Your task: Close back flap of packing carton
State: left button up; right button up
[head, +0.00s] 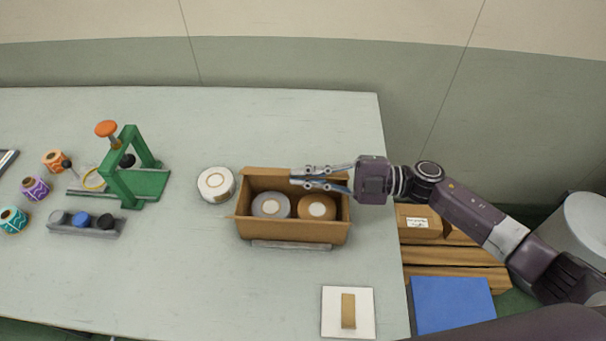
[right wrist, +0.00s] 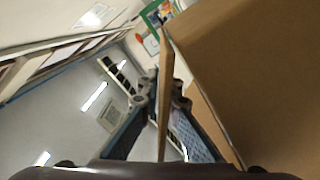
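The brown packing carton (head: 291,230) stands open on the table in the head view, with a grey-white roll (head: 270,206) and a tan roll (head: 317,208) inside. Its back flap (head: 265,173) stands raised along the far edge. My right gripper (head: 296,177) reaches in from the right at this flap, its fingers close together. In the right wrist view the flap's edge (right wrist: 166,95) runs between the two fingers (right wrist: 161,95), which close in on both faces. A large carton panel (right wrist: 260,75) fills the right side. My left gripper is not in view.
A white roll (head: 216,184) lies just left of the carton. A green press frame (head: 134,180), a grey holder (head: 86,223) and several coloured spools stand farther left. A white pad (head: 347,312) lies at the front right. Table behind the carton is clear.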

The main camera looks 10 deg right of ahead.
jog(key=o, duration=0.3)
jog(key=shift+o, duration=0.2)
jog(key=s+d, duration=0.2)
jog(key=d, duration=1)
jog(key=shift+s, duration=0.2)
jog(key=shift+c, duration=0.3)
